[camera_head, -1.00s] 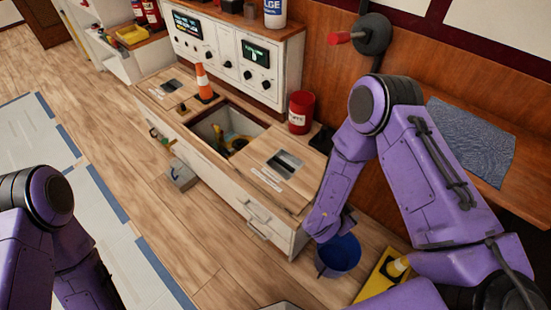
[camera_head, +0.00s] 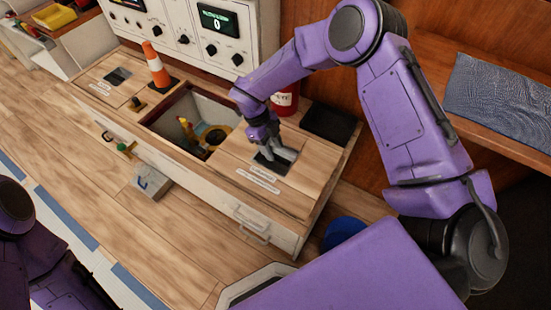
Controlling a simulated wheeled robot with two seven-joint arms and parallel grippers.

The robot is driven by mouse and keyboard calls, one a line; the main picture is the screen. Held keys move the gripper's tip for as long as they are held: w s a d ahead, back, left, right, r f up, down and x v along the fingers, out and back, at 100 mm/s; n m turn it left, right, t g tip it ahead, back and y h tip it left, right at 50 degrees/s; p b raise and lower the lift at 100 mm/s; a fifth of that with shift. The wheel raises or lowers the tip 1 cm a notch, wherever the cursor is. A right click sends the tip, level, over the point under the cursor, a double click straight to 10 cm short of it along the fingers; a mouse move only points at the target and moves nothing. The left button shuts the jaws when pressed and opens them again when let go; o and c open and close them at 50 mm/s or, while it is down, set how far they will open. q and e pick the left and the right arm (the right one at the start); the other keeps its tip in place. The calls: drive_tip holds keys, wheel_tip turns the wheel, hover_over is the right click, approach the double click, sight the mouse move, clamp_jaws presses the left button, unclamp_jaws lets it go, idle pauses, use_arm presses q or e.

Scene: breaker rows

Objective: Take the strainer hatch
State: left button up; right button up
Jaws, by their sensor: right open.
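A wooden hatch panel (camera_head: 232,176) with a small label and a dark patch lies flat on the right part of the low cabinet top. A second wooden hatch panel (camera_head: 104,90) with a similar patch lies on the left part. Their labels are too small to read, so I cannot tell which is the strainer hatch. My right gripper (camera_head: 272,163) is open, pointing down over the dark patch of the right panel; I cannot tell whether it touches. It hides part of that patch. My left arm shows at the lower left, but its gripper is out of view.
An open well (camera_head: 168,121) with yellow items inside lies between the panels. An orange cone (camera_head: 155,66) stands behind the left panel. A red canister (camera_head: 285,101) is partly behind my right arm. A grey box (camera_head: 150,185) sits on the floor in front.

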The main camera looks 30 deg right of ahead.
sight(275, 155)
drive_tip(key=x, duration=0.3)
drive_tip(key=shift+w+f, duration=0.25)
drive_tip(key=shift+f, duration=0.15)
drive_tip(key=shift+s+f, duration=0.2)
drive_tip(key=shift+f, duration=0.1)
drive_tip(key=shift+f+b, duration=0.25)
drive_tip(key=shift+b, duration=0.05)
clamp_jaws()
drive_tip(key=shift+r, duration=0.1)
idle(0.8)
